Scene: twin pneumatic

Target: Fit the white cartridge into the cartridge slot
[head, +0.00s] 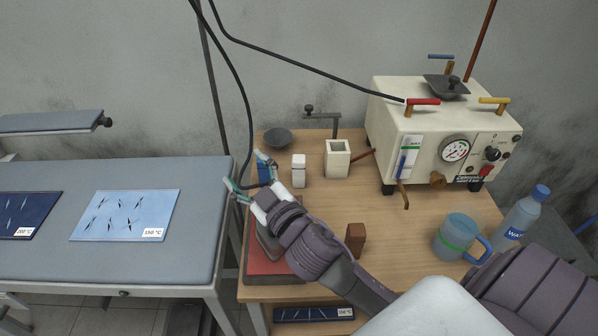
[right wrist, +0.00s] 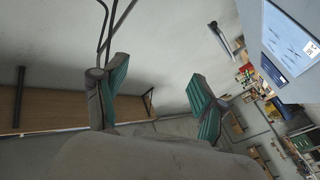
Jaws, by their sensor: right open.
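A small white block (head: 299,171) with a dark band stands upright on the wooden table; it looks like the white cartridge. Just right of it stands a cream box (head: 337,159) with a square opening in its top; I cannot tell for certain whether this is the cartridge slot. My right gripper (head: 243,169) is open and empty at the table's left edge, left of the white block and apart from it. Its two teal-padded fingers are spread in the right wrist view (right wrist: 160,86), with nothing between them. My left gripper is not in view.
A cream machine (head: 388,125) with a gauge and coloured levers stands at the back right. A brown block (head: 356,238), blue mug (head: 458,236) and water bottle (head: 524,215) stand to the right. A red pad (head: 262,289) lies under my right arm. A black hose hangs near the gripper.

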